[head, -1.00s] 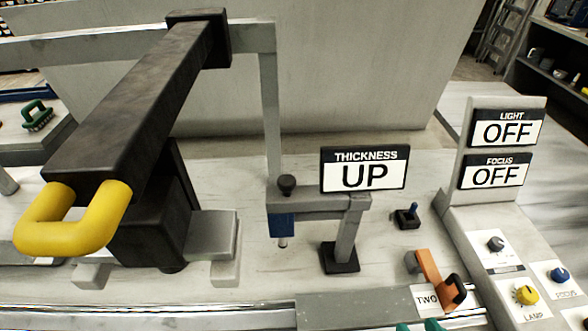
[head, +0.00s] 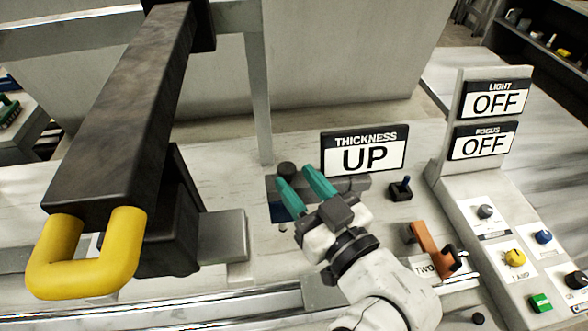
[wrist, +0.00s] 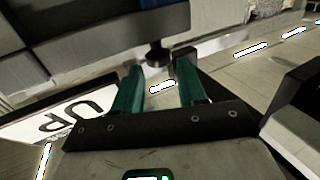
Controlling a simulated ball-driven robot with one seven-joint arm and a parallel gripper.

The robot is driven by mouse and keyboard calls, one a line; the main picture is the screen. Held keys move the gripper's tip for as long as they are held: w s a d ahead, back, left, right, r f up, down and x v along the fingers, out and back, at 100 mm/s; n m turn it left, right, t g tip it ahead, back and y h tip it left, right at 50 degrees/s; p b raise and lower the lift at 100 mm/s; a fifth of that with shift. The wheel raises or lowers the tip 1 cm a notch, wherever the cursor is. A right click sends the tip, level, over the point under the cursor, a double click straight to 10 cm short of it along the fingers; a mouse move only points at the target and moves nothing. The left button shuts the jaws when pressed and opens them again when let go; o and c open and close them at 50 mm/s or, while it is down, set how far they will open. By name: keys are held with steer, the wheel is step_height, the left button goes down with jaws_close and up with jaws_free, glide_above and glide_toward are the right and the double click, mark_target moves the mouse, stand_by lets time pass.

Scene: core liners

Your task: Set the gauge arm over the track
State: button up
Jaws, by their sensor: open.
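In the wrist view, a dark knob (wrist: 157,53) shows ahead, between the open fingers of my gripper (wrist: 160,75). I cannot tell if they touch. The pale metal track (head: 200,296) runs along the bottom of the head view.
A large black arm with a yellow handle (head: 85,272) overhangs the left. A sloped panel (head: 470,195) at right carries LIGHT OFF and FOCUS OFF signs and knobs. An orange clamp-like part (head: 428,245) and a small blue-tipped lever (head: 401,190) lie right of my gripper.

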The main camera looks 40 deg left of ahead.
steer(key=shift+x, duration=1)
steer(key=shift+c, duration=0.5)
jaws_close()
